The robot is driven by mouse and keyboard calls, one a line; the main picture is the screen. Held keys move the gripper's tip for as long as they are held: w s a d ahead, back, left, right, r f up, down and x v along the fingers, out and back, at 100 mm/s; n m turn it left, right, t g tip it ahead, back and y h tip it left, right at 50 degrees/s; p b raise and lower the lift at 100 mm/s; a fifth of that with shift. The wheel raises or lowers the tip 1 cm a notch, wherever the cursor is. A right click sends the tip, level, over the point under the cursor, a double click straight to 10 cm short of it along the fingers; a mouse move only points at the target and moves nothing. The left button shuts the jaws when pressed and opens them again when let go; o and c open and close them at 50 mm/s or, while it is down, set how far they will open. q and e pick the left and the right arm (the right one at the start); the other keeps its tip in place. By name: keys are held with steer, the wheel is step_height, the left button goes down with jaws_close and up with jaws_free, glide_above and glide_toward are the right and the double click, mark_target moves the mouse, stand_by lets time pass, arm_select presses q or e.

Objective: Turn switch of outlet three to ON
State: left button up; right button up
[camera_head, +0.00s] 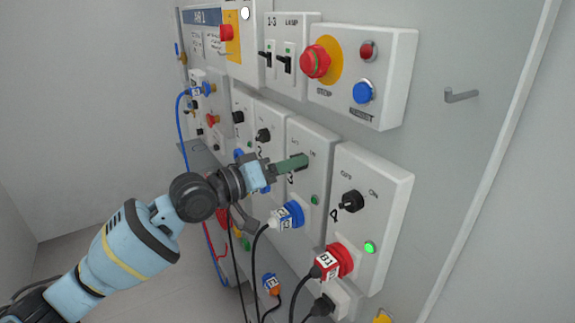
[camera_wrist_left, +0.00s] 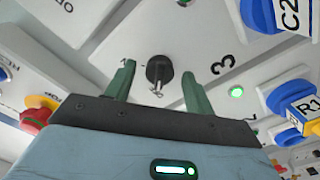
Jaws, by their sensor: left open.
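The outlet three panel (camera_head: 312,140) is a white box in the lower row in the head view. In the left wrist view my left gripper (camera_wrist_left: 156,72) is open, one finger on each side of the switch. I cannot tell whether they touch it. My right gripper is not in view.
The outlet four box (camera_head: 385,185) is just right, with a black switch, lit green lamp (camera_head: 369,247) and red plug (camera_head: 333,262). A blue plug (camera_head: 288,215) with a black cable sits below my gripper. Above is a box with a red stop button (camera_head: 316,62).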

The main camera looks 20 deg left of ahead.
arm_select(q)
steer(key=c, duration=1)
steer(key=shift+w+m+p, duration=0.1)
steer(key=shift+m+p, duration=0.35)
steer(key=shift+m, duration=8.55)
